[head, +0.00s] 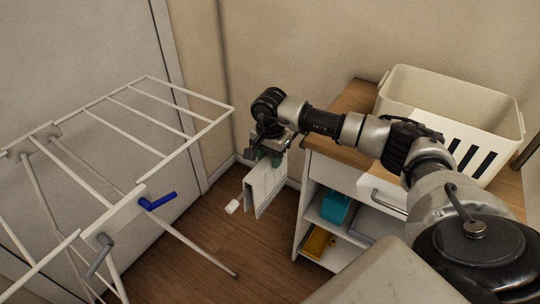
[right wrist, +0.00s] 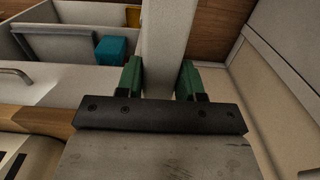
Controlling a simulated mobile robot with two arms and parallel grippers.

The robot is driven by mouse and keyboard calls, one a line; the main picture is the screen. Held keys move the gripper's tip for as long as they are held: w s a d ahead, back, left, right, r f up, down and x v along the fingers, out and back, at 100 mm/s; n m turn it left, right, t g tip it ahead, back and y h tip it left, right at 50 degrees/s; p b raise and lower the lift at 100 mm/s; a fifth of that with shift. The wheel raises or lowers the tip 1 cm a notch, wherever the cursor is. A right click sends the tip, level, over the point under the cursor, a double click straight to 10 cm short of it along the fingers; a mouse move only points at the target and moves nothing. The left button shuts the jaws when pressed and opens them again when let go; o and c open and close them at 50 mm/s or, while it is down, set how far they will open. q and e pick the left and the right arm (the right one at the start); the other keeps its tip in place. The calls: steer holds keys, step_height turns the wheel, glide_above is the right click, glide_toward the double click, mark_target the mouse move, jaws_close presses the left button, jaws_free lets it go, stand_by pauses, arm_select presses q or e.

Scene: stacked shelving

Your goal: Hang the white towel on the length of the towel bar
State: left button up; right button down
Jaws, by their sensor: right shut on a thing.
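The white towel (head: 264,188) hangs folded below my right gripper (head: 272,157), in the air left of the shelf unit. In the right wrist view the green fingers of my right gripper (right wrist: 160,80) are on either side of the white towel (right wrist: 164,45), shut on it. A white rack with several parallel bars (head: 130,133) stands at the left, with a blue-tipped piece (head: 158,202) on its near side. The towel is apart from the rack, to its right. My left gripper is not in view.
A wooden-topped shelf unit (head: 356,98) stands at the right with a white slotted basket (head: 450,115) on top. Its shelves hold a teal box (head: 336,208) and a yellow item (head: 317,243). Brown floor (head: 215,240) lies open between rack and unit.

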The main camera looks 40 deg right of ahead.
steer(key=shift+f, duration=0.25)
steer(key=c, duration=0.6)
jaws_free()
step_height(320, 180, up, 11)
steer(key=shift+f+b, duration=0.1)
steer(key=shift+b, duration=0.4)
